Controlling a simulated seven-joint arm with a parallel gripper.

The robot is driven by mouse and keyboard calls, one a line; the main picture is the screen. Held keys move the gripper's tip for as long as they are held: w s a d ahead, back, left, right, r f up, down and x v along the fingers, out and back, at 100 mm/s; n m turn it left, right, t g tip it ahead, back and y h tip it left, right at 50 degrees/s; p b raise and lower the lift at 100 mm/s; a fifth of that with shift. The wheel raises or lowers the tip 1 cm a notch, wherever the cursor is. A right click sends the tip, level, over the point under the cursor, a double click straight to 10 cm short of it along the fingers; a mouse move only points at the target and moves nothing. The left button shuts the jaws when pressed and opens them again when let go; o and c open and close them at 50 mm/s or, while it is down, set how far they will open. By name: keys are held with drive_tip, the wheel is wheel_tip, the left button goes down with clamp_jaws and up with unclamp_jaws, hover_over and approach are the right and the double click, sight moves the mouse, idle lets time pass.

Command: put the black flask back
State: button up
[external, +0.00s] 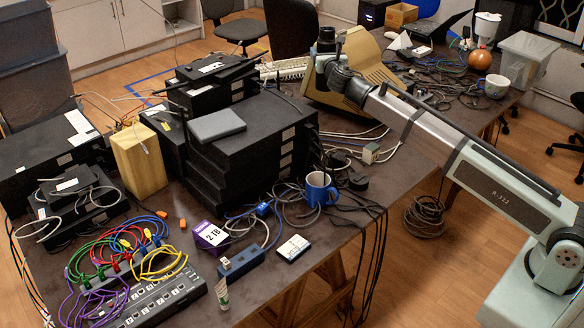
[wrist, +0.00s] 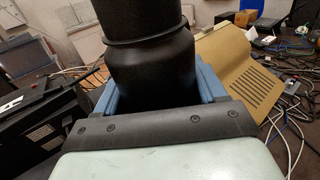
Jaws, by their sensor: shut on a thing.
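My gripper (external: 324,62) is shut on the black flask (external: 326,40) and holds it in the air above the table, in front of the beige computer case. In the wrist view the flask (wrist: 150,62) stands about upright between my blue fingers (wrist: 155,85). Its rounded shoulder and neck show; its top is cut off by the frame and its lower part is hidden behind my gripper's body.
A tall stack of black boxes (external: 250,140) with a grey drive on top stands left of my gripper. The beige case (external: 350,75) is close behind. A blue mug (external: 320,189), loose cables and a network switch (external: 165,298) crowd the table (external: 345,245).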

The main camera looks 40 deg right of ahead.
drive_tip(key=w+d+m+g+h, duration=0.1)
drive_tip(key=d+m+g+h, duration=0.15)
drive_tip(key=d, duration=0.65)
wheel_tip(320, 180, down, 28)
drive_tip(key=shift+r, duration=0.25)
idle(0.6)
drive_tip(key=shift+w+f, duration=0.1)
drive_tip(key=shift+f, duration=0.05)
drive_tip(key=o, duration=1.5)
drive_tip(key=v, duration=1.2)
